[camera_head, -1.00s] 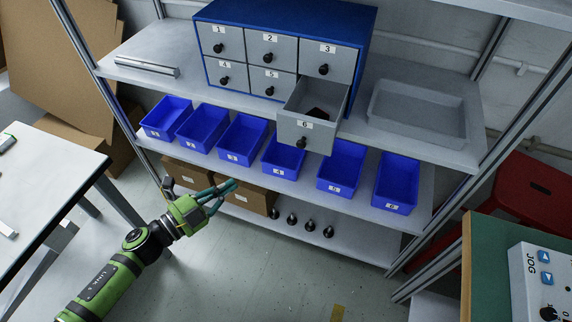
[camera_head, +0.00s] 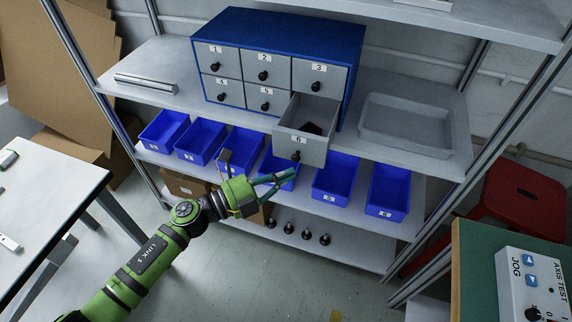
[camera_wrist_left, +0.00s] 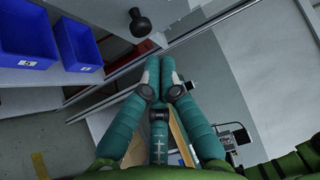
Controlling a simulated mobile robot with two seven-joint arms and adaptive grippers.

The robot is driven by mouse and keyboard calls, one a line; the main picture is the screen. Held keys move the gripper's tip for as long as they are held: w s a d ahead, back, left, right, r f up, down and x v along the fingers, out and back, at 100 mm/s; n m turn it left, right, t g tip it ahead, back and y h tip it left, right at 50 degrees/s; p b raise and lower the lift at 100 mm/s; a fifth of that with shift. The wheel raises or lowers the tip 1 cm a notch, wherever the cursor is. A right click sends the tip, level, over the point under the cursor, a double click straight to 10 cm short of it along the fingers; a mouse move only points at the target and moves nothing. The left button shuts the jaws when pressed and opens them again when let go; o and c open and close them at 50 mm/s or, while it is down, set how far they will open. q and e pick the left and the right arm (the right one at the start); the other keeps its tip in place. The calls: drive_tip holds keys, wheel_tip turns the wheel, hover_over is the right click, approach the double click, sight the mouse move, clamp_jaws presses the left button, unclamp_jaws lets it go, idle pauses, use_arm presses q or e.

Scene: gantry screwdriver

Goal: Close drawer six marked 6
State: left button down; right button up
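Drawer six (camera_head: 315,148), grey with a "6" label and a black knob (camera_head: 295,156), is pulled out of the bottom right of the blue cabinet (camera_head: 280,30). A small dark red thing lies inside it. My left gripper (camera_head: 286,174) is in front of and below the drawer front, apart from it, over the blue bins. Its teal fingers are drawn together and hold nothing. In the left wrist view the closed fingertips (camera_wrist_left: 160,72) point toward a black knob (camera_wrist_left: 139,24), with a gap between. My right gripper is not in view.
Drawers one to five are shut. A grey tray (camera_head: 408,124) stands right of the cabinet. Several blue bins (camera_head: 388,190) line the shelf below. A white table (camera_head: 45,195) is at left. A control box (camera_head: 530,285) and red stool (camera_head: 525,195) are at right.

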use_arm(q)
drive_tip(key=shift+w+d, duration=0.25)
drive_tip(key=shift+w, duration=0.6)
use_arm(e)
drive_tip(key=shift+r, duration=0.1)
use_arm(q)
drive_tip(key=shift+w, duration=0.1)
